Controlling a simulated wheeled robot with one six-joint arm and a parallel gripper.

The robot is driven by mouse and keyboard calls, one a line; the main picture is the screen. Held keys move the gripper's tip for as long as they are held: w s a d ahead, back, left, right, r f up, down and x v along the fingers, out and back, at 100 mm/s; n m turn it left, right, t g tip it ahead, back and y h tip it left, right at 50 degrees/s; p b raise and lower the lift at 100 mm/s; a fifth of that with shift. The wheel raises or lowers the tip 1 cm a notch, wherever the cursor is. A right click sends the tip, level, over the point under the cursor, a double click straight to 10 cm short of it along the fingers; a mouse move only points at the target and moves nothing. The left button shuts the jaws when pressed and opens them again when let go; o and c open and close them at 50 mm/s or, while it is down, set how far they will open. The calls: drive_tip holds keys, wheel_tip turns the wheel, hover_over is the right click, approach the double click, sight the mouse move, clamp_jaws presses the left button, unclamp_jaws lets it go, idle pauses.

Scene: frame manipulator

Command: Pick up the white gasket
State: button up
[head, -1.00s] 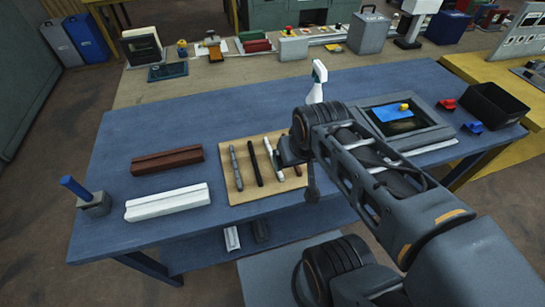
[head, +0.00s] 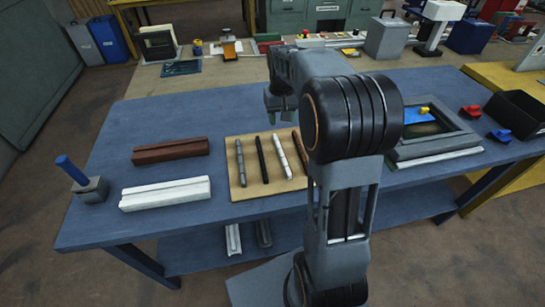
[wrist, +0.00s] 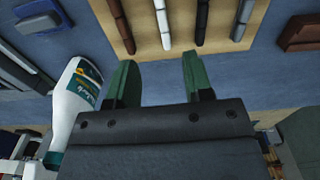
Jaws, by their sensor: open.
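The white gasket (head: 165,193) looks like a long, grooved white bar. It lies on the left part of the blue table, in front of a similar brown bar (head: 171,150). My gripper (head: 281,113) is raised above the table, behind the pen board and well to the right of the white gasket. In the wrist view its two green fingers (wrist: 160,78) are apart with nothing between them. The white gasket is not seen in the wrist view.
A wooden board (head: 239,187) with several pens lies right of the gasket. A blue-handled stamp-like block (head: 90,190) stands to its left. A white bottle (wrist: 78,95) is close beside my gripper. A framed panel (head: 440,148) and black bin (head: 520,113) are at right.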

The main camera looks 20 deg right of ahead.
hover_over(280, 151)
wheel_tip(280, 151, down, 8)
drive_tip(key=shift+r, duration=0.25)
drive_tip(key=shift+f, duration=2.95)
clamp_jaws()
